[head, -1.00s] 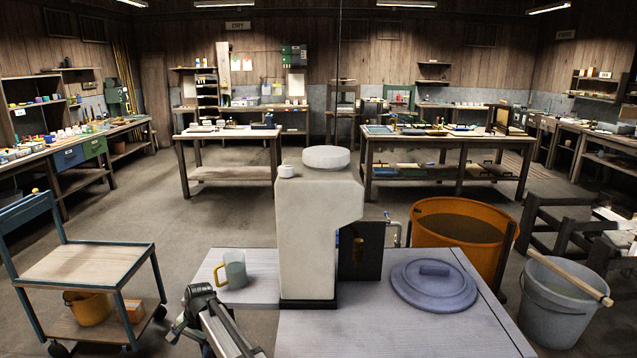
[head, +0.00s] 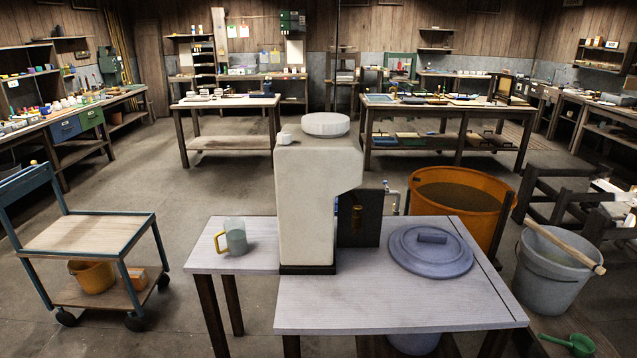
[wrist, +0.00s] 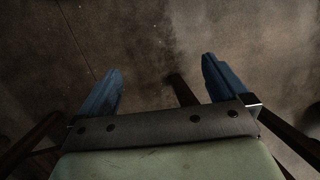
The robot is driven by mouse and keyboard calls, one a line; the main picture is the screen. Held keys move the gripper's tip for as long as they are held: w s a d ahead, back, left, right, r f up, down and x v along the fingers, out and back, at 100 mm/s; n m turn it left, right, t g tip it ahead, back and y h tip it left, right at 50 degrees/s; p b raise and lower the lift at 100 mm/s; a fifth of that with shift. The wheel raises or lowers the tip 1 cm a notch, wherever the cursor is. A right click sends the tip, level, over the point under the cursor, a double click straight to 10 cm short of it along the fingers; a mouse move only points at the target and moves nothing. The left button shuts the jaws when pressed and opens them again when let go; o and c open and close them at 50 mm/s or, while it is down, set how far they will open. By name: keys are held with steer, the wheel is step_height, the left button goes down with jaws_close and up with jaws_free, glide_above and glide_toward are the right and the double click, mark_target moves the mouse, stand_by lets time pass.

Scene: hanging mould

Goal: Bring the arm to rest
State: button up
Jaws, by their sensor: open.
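My gripper (wrist: 162,68) shows in the wrist view. Its two blue fingers are spread apart with nothing between them, above a bare brown-grey floor. Dark legs or beams show at the lower left and right of that view. My arm does not show in the head view now. A cup with a yellow handle (head: 236,240) stands upright on the low left table (head: 205,258), apart from my gripper. A tall pale block (head: 308,205) with a round white top (head: 326,124) stands between the two tabletops.
A blue-grey lid (head: 410,260) lies on the right table (head: 340,312). An orange tub (head: 450,190) stands behind it. A grey bucket (head: 550,280) with a stick across it is at the right, near a green scoop (head: 570,343). A cart (head: 90,235) stands at the left.

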steer(key=s+d+f+g, duration=0.2)
steer(key=s+d, duration=0.7)
steer(key=s, duration=0.3)
steer(key=s+d+f+g+h, duration=0.1)
steer(key=s+d+f, duration=0.2)
steer(key=s+d, duration=0.7)
steer(key=shift+s+f+n+g+h, duration=0.3)
steer(key=shift+s+f+n+g, duration=0.1)
steer(key=shift+s, duration=0.75)
